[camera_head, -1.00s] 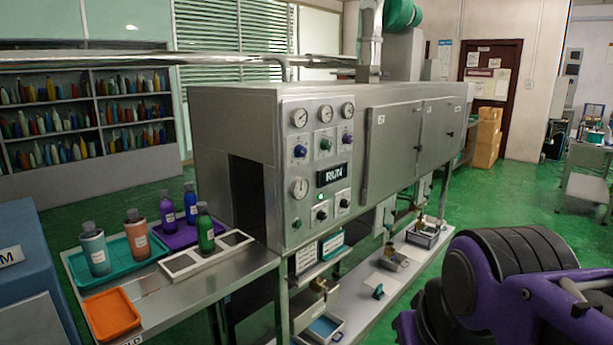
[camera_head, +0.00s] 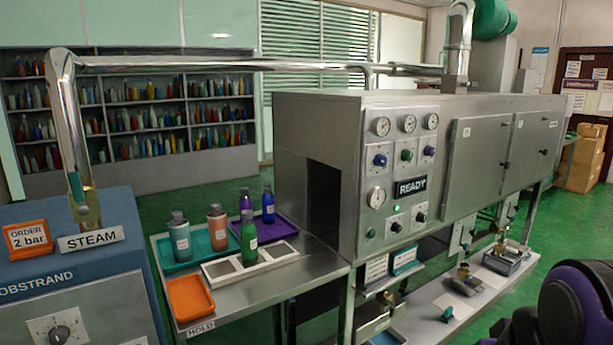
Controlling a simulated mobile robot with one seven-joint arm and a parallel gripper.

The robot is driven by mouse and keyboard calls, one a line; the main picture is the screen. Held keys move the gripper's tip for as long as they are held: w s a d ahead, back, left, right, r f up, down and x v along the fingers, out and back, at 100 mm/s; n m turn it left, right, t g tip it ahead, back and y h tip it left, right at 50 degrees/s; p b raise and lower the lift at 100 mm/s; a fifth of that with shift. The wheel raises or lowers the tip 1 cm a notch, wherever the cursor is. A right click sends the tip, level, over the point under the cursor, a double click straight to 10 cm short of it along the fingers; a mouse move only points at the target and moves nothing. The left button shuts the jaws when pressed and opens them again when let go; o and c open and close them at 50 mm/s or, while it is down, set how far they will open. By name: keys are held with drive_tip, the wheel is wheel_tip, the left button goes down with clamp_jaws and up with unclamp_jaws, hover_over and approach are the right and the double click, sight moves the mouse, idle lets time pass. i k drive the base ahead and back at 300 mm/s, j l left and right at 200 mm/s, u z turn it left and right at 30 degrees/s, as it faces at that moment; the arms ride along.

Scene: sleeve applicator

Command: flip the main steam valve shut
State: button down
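The likely main steam valve is a small green lever (camera_head: 76,186) on a brass-coloured fitting (camera_head: 86,210). It sits at the foot of the shiny steam pipe (camera_head: 66,120), just behind a STEAM label (camera_head: 90,239) on the blue boiler cabinet (camera_head: 85,270). The lever stands nearly upright, along the pipe. The steel sleeve machine (camera_head: 310,120) has gauges, a lit green lamp and a display (camera_head: 411,187) reading READY. My gripper is not in view; a purple and black part of my arm fills the lower right corner, well away from the lever.
An orange sign (camera_head: 28,239) reading ORDER 2 bar stands on the cabinet; a dial (camera_head: 60,332) is on its front. A steel table (camera_head: 225,308) holds trays and several bottles beside the machine. Small valves sit on the machine's lower shelf (camera_head: 420,325). Green floor shows behind the table.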

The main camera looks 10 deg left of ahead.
sight(74, 178)
drive_tip(key=u, duration=1.95)
